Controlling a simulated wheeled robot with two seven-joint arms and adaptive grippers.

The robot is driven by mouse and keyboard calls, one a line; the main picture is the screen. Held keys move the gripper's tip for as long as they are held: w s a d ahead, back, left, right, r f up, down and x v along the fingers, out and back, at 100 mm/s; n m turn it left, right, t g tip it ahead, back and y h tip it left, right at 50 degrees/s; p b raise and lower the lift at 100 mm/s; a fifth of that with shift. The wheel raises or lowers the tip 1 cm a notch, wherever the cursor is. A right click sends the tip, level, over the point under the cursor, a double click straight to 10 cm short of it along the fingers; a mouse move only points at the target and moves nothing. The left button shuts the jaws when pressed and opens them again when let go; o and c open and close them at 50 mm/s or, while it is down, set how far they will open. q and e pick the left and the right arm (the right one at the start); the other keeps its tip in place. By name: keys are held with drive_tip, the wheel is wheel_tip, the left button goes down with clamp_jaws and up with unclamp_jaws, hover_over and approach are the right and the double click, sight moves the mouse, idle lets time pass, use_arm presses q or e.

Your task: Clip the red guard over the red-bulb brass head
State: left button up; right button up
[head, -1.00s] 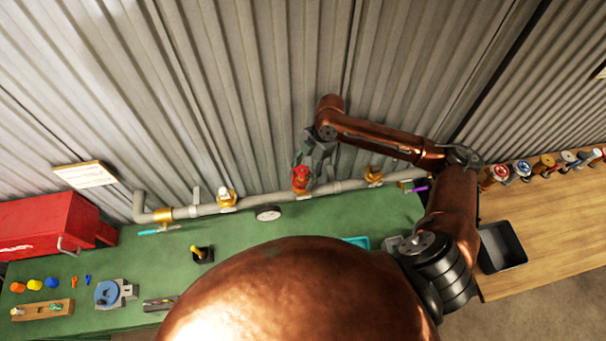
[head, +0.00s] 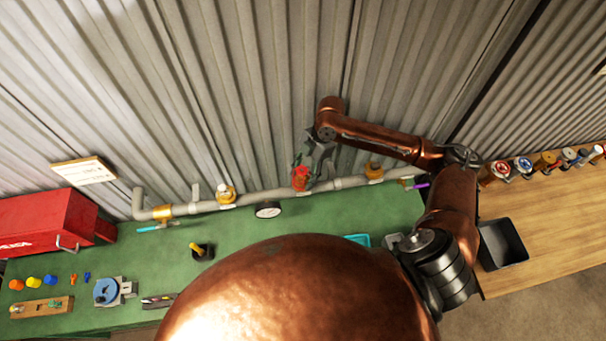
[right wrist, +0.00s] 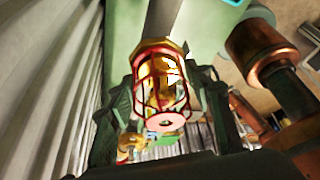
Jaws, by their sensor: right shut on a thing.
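The red guard (right wrist: 162,90) is a cage of thin red bars with a pink end ring. In the right wrist view it sits around a brass head (right wrist: 156,48), and brass shows through its bars. In the head view the red guard (head: 300,178) is at the middle of the grey pipe. My right gripper (head: 305,162) reaches down to it from above, and its fingers (right wrist: 165,78) stand on both sides of the cage, shut on it. The red bulb cannot be made out inside the guard, nor whether the guard is clipped. My left gripper is not in view.
Other brass heads stand on the pipe, left (head: 226,195) and right (head: 374,172). A round gauge (head: 267,210) lies in front of the pipe on the green bench (head: 240,238). The corrugated wall (head: 250,90) is close behind. A black tray (head: 502,244) stands on the wooden bench.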

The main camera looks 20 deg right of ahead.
sight(307, 166)
drive_tip(key=o, duration=1.2)
drive_tip(key=shift+o, duration=0.2)
drive_tip(key=shift+w+d+r, duration=0.1)
drive_tip(key=shift+r, duration=0.05)
drive_tip(key=v, duration=0.7)
drive_tip(key=shift+d, duration=0.1)
